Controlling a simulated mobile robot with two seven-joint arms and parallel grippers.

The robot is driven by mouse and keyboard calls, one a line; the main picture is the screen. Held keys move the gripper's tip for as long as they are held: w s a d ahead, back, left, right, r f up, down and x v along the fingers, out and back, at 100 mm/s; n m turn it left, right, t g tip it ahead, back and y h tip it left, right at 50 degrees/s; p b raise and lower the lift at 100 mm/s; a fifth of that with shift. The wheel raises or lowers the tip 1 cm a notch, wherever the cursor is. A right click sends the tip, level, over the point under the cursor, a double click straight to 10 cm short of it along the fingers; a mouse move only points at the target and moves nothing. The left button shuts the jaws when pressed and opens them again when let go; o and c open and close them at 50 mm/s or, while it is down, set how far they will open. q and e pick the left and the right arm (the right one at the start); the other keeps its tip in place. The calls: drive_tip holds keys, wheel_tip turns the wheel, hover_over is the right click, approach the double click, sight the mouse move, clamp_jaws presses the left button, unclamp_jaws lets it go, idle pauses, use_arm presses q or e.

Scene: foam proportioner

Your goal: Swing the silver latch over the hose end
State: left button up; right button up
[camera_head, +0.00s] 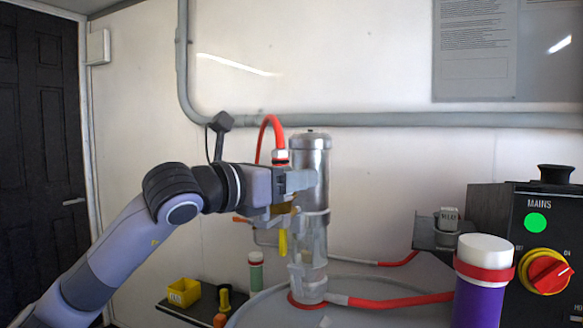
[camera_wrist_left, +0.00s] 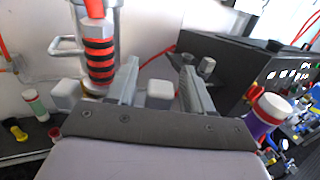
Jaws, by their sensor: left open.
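In the head view the red hose (camera_head: 268,130) arches down to a pale fitting (camera_head: 280,156) beside the upright silver cylinder (camera_head: 312,155). In the left wrist view the hose end (camera_wrist_left: 99,60) is a red sleeve with black bands, seated upright in a metal part. A silver wire loop (camera_wrist_left: 64,46), which looks like the latch, sticks out to the left of it. My left gripper (camera_head: 302,182) is in front of the cylinder. Its fingers (camera_wrist_left: 160,84) are apart and empty, with the hose end left of them in the wrist view. My right gripper is not in view.
A black control box (camera_head: 526,210) with a red-yellow knob stands right, behind a purple bottle (camera_head: 482,285) with a white cap. A yellow bin (camera_head: 184,293) and a green bottle (camera_head: 256,272) are low at left. A grey pipe (camera_head: 400,119) runs along the wall.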

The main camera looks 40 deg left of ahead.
use_arm(q)
drive_tip(key=shift+w, duration=0.15)
clamp_jaws()
drive_tip(key=shift+f, duration=0.1)
